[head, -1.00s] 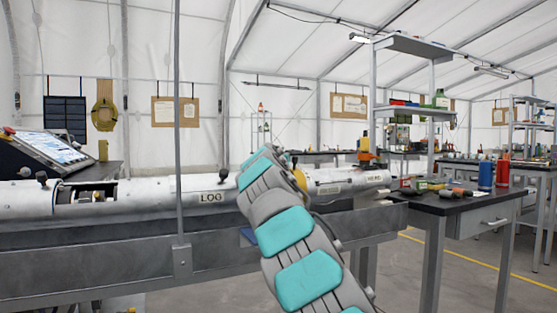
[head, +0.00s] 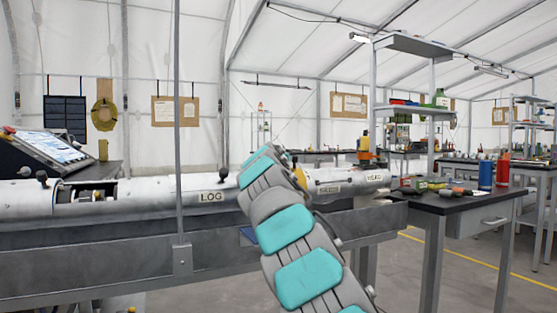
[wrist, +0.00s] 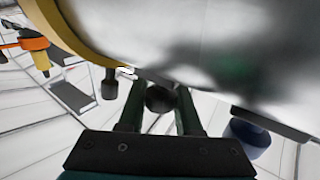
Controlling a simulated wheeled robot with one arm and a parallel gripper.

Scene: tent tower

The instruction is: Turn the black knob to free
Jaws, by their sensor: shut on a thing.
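In the wrist view the black knob (wrist: 160,98) sits between the two dark green fingers of my gripper (wrist: 158,112), under the white curved tube (wrist: 220,50). The fingers are shut on it, one on each side. A second dark knob (wrist: 109,85) hangs to the left, apart from the fingers. In the head view the long white tube (head: 150,192) lies along a grey bench. My arm covers part of it, hiding my gripper and the gripped knob. Another black knob (head: 225,173) stands on the tube left of my arm.
A yellow ring (head: 300,177) wraps the tube beside my arm. A grey post (head: 178,120) stands before the tube. A tilted screen (head: 50,148) is at left. The right table (head: 455,207) holds red and blue cylinders. A dark blue object (wrist: 250,135) is right of my fingers.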

